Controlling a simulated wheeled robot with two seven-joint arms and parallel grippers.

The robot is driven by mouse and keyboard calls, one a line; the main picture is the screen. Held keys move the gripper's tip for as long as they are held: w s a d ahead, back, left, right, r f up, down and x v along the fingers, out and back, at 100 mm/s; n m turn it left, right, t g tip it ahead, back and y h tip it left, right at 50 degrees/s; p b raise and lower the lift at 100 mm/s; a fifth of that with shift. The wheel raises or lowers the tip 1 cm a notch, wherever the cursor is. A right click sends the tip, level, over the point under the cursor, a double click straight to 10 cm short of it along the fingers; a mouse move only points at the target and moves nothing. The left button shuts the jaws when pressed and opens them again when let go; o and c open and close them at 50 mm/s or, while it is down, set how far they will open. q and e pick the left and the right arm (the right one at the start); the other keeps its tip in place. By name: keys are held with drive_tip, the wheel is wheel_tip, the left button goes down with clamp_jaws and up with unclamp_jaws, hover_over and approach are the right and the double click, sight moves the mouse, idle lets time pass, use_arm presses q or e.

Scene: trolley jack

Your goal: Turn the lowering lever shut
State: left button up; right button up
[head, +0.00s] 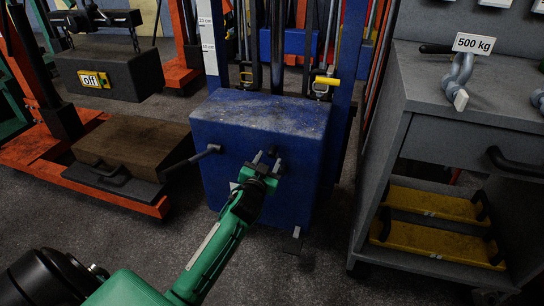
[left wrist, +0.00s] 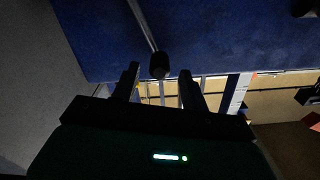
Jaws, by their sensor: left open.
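The blue jack body (head: 230,125) stands upright in the middle of the head view. A thin dark lever (head: 190,160) sticks out at its left side. My left gripper (head: 268,161) is open in front of the blue face, with its two fingers pointing at it. In the left wrist view, a thin rod with a black knob (left wrist: 160,66) runs in front of the blue surface. The knob shows between the fingertips of my left gripper (left wrist: 158,76), with a gap on both sides. Whether this rod is the lowering lever I cannot tell. My right gripper is not in view.
A grey cabinet (head: 435,95) with a 500 kg label (head: 474,43) and yellow trays (head: 430,236) stands at the right. At the left are an orange frame (head: 40,150), a dark block with an "off" label (head: 94,80) and a brown block (head: 135,145). Floor in front is clear.

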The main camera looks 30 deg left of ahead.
sight(272, 153)
use_arm(q)
drive_tip(key=shift+b+x, duration=0.5)
drive_tip(key=shift+x, duration=1.8)
clamp_jaws()
